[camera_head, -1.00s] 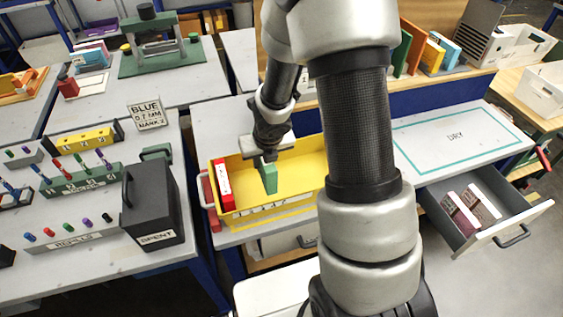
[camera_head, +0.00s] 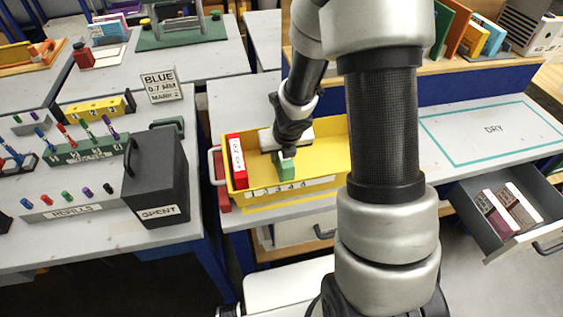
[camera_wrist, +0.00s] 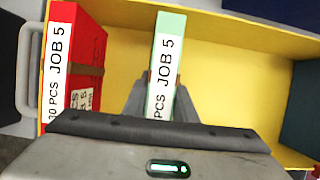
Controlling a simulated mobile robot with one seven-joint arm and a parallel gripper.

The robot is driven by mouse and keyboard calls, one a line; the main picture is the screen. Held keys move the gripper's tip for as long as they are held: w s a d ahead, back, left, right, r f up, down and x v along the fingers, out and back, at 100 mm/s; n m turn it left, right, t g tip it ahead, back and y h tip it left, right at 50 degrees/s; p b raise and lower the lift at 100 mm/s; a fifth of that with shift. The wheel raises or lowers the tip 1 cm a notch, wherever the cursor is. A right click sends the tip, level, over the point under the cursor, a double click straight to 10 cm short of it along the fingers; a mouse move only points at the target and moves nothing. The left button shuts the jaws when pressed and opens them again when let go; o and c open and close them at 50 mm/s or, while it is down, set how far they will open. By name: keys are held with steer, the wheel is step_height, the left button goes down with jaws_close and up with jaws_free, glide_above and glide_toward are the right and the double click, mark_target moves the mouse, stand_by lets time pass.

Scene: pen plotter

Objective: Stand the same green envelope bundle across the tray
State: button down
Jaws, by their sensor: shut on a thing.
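The yellow tray (camera_head: 333,160) lies on the grey bench, its right part hidden behind my arm in the head view. The green envelope bundle (camera_head: 286,163) stands upright inside it, its top in my gripper (camera_head: 284,152). In the wrist view my gripper (camera_wrist: 160,95) is shut on the green bundle (camera_wrist: 168,60), with one finger on each side and a white "JOB 5" label on the bundle's edge. A red bundle (camera_head: 237,160) stands at the tray's left end. It also shows in the wrist view (camera_wrist: 88,40), apart from the green one.
The tray floor (camera_wrist: 240,85) is bare right of the green bundle, up to a dark block (camera_wrist: 303,105) at the right end. A black SPENT bin (camera_head: 157,180) stands to the left. An open drawer (camera_head: 470,205) holding bundles is at the right.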

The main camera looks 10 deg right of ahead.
steer(key=shift+f, duration=0.2)
steer(key=c, duration=1.4)
jaws_free()
steer(key=shift+c, duration=0.2)
steer(key=shift+r, duration=0.1)
